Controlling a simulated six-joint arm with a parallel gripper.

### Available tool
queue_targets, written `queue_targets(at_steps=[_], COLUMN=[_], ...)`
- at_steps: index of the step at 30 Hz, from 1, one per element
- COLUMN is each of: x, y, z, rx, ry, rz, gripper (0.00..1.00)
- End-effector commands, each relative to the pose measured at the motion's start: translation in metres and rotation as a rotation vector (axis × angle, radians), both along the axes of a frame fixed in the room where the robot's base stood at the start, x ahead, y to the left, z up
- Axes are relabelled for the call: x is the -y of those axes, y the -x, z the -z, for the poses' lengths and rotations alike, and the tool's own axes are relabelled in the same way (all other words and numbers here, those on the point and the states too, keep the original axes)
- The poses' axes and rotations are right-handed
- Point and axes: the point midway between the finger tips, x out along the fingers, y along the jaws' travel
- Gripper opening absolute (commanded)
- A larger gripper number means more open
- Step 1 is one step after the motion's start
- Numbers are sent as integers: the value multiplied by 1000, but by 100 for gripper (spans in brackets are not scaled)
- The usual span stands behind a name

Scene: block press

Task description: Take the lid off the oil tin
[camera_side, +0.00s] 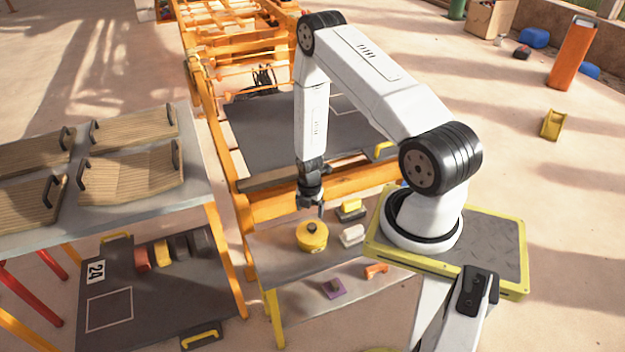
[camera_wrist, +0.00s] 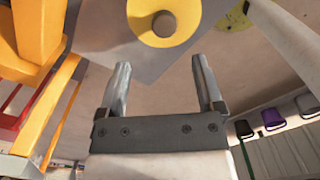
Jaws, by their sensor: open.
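The oil tin (camera_side: 312,238) is a round yellow tin with a dark knob on top, standing on the grey shelf below my arm. In the wrist view the tin's yellow round top (camera_wrist: 178,38) lies beyond my fingertips, with its brown knob (camera_wrist: 164,24) near the middle. The lid appears seated on the tin. My gripper (camera_side: 316,207) hangs just above the tin in the side view. In the wrist view my gripper (camera_wrist: 157,62) has its two fingers apart with nothing between them. The seam between lid and tin is too small to make out.
A yellow-topped block (camera_side: 351,208) and a whitish block (camera_side: 352,235) sit right of the tin. A purple piece (camera_side: 333,288) and an orange piece (camera_side: 376,271) lie nearer the front. An orange frame (camera_side: 232,165) rises close on the left. The shelf (camera_side: 283,268) is bare in front of the tin.

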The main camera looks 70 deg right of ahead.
Motion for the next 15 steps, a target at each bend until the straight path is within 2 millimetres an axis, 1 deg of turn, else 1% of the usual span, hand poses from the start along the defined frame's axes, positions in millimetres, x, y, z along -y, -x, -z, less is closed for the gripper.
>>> queue_targets(at_steps=[3,11,15], x=[2,2,2], y=[5,5,5], z=[7,10,18], rx=[-4,-3,-5], ry=[-3,-2,-3], rz=[-27,-34,-33], gripper=[86,86,86])
